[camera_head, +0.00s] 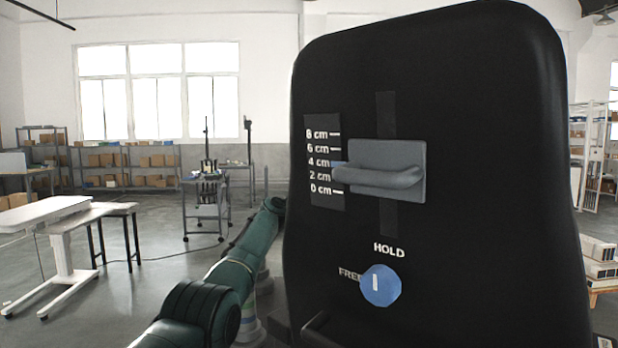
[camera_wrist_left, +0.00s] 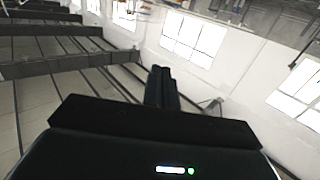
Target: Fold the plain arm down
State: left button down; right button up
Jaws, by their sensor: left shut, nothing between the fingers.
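A tall black panel (camera_head: 480,90) fills the right of the head view. A grey handle (camera_head: 390,178) sits on it beside a centimetre scale (camera_head: 323,150), its blue marker near 4 cm. The white mark on the blue knob (camera_head: 380,286) points up towards HOLD. A dark bar (camera_head: 322,332) juts out at the panel's lower left; I cannot tell whether it is the plain arm. My green left arm reaches up to the panel's left edge, its gripper hidden there. In the left wrist view my left gripper (camera_wrist_left: 161,72) is shut and empty. My right gripper is out of view.
A white-topped table (camera_head: 45,212) and a dark-legged table stand at left. A grey cart (camera_head: 205,190) and shelves with boxes (camera_head: 130,165) are farther back. Boxes (camera_head: 600,260) are stacked at the right edge. The floor between the tables and cart is clear.

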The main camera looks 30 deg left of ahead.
pick_arm(q)
jog(key=s+a+r+b, duration=0.1)
jog(key=s+r+b, duration=0.3)
jog(key=s+r, duration=0.3)
jog(key=shift+a+r, duration=0.15)
jog(key=shift+a, duration=0.25)
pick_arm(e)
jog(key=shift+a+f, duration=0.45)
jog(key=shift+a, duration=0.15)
